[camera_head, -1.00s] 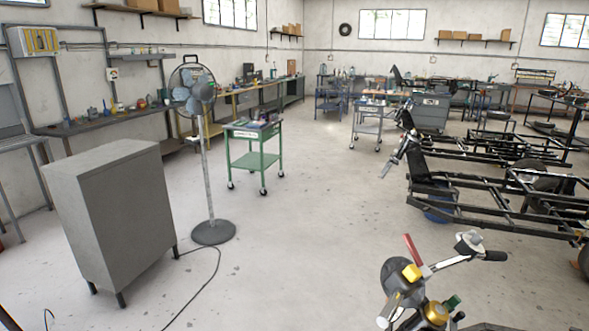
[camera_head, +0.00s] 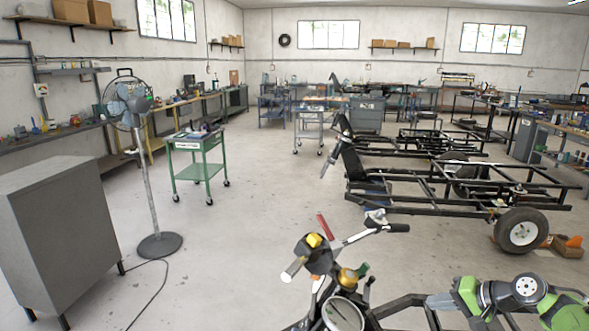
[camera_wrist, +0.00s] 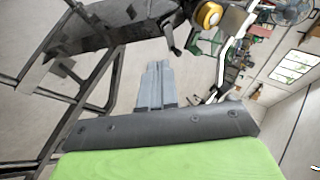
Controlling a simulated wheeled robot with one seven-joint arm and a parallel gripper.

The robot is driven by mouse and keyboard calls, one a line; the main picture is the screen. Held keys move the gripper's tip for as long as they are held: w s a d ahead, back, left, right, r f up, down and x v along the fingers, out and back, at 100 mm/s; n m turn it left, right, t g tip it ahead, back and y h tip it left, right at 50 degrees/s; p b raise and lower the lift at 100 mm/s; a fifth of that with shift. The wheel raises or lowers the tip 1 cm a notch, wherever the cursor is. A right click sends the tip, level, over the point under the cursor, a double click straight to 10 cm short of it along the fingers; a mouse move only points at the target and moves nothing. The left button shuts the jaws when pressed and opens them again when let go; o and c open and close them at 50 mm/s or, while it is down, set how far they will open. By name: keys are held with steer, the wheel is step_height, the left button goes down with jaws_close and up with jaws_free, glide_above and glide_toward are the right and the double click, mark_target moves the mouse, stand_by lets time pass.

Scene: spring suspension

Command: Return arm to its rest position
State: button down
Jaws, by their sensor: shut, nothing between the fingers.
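My gripper (camera_wrist: 155,85) shows in the wrist view, with its two grey fingers together and nothing between them. Its green and dark grey body fills the bottom of that view. In the head view my green and black arm (camera_head: 515,296) is at the lower right, beside a black vehicle frame with a handlebar (camera_head: 345,245). In the wrist view a black frame (camera_wrist: 95,105) lies to the left of the fingers, and a yellow-capped part (camera_wrist: 207,15) is at the upper right. I cannot tell the exact distance from the fingers to the frame.
A grey cabinet (camera_head: 60,235) and a standing fan (camera_head: 150,190) are on the left, with a cable on the floor. A green cart (camera_head: 197,165) stands behind them. More black vehicle frames (camera_head: 450,190) with wheels are at the right. The middle floor is clear.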

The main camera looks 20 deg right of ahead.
steer(key=a+r+n+g+h, duration=0.25)
steer(key=a+r, duration=0.25)
steer(key=a, duration=0.8)
steer(key=a+r+n+g+h, duration=0.1)
steer(key=a+r+n+g, duration=0.25)
steer(key=a, duration=0.95)
steer(key=s+a+n, duration=0.1)
steer(key=s+a, duration=0.2)
steer(key=s, duration=0.3)
steer(key=s+a+r+n+t+h, duration=0.1)
steer(key=s+a, duration=0.2)
steer(key=s, duration=0.4)
steer(key=s+a+n+t, duration=0.1)
steer(key=s+a+n, duration=0.1)
steer(key=s, duration=0.5)
steer(key=shift+a+r, duration=0.2)
steer(key=shift+a, duration=0.65)
